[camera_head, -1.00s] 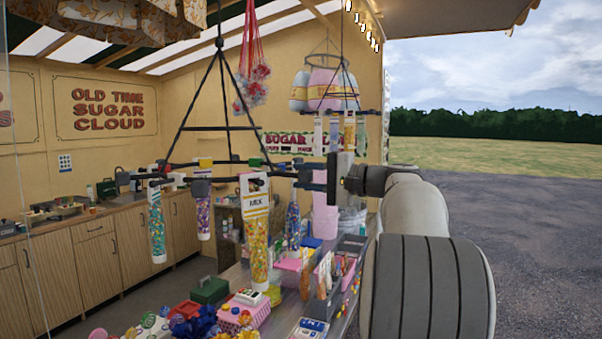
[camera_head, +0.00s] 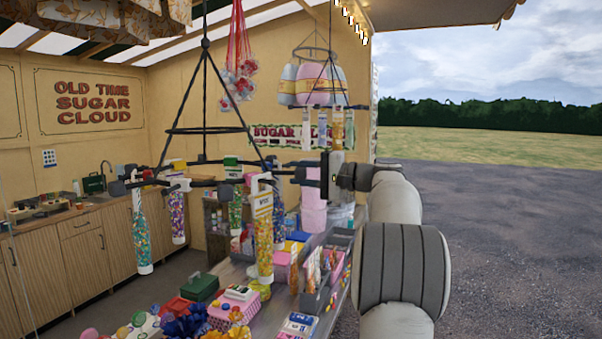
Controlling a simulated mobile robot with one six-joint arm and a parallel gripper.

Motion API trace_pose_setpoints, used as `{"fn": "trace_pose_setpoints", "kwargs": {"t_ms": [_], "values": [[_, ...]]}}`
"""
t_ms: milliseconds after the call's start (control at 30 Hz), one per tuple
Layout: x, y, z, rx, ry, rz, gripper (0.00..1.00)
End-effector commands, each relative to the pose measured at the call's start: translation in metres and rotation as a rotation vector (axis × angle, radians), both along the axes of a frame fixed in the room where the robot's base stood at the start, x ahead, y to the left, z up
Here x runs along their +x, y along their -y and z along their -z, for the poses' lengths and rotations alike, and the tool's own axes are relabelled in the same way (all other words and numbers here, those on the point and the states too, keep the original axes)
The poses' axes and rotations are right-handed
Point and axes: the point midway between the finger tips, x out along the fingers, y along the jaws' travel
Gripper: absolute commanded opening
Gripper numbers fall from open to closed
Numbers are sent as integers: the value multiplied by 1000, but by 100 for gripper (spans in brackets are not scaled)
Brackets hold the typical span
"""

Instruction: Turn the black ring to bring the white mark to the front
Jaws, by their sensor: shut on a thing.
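The black ring (camera_head: 205,183) hangs level from three black rods, with short pegs sticking out around it. My gripper (camera_head: 322,173) is at the ring's right side, shut on a black peg (camera_head: 303,173). The fingertips are small and hard to make out.
A counter (camera_head: 262,318) below holds sweets, boxes and a grey divided tray (camera_head: 318,292). A second hanging rack with tubes (camera_head: 336,107) is behind my gripper. Sweet tubes (camera_head: 140,230) hang low over the left floor. Open gravel lies to the right.

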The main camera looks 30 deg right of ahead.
Motion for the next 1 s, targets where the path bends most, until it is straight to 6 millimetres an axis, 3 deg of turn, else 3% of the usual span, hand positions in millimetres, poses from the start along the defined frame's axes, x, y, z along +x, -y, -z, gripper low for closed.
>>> {"fn": "trace_pose_setpoints", "kwargs": {"t_ms": [533, 900, 933, 1000], "values": [[46, 25, 1, 0, 0, -1, 20], [51, 29, 0, 0, 0, 0, 20], [51, 29, 0, 1, -1, 0, 31], [51, 29, 0, 0, 0, 0, 37]]}}
